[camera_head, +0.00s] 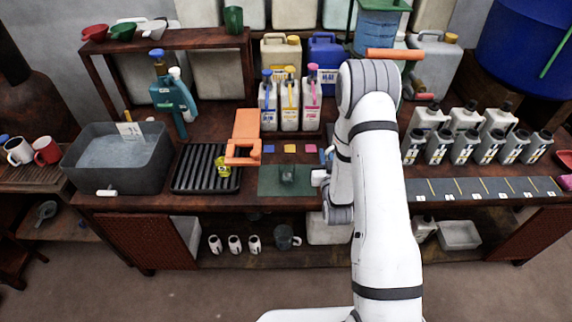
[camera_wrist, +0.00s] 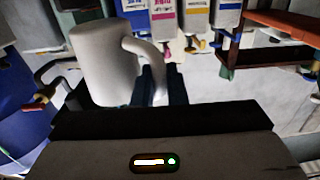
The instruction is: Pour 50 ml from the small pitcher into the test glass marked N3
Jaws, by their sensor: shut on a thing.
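A small white pitcher (camera_wrist: 103,65) with a curved handle shows large in the wrist view. My gripper (camera_wrist: 160,88) is shut on it at the handle side; the dark fingers are partly hidden behind the handle. In the head view my arm hides most of the gripper, and a small white shape beside the arm near the green mat may be part of the pitcher. The pitcher's contents and its exact tilt cannot be told. I cannot read an N3 mark on any vessel. A small yellow-marked vessel (camera_head: 223,168) stands on the black ribbed rack (camera_head: 186,181).
A green mat (camera_head: 268,188) with a dark green object lies left of my arm. An orange stand (camera_head: 245,130) and a grey basin (camera_head: 90,178) are farther left. Labelled jugs (camera_head: 268,118) stand behind. Several grey bottles (camera_head: 462,148) crowd the right. The front shelf holds several cups.

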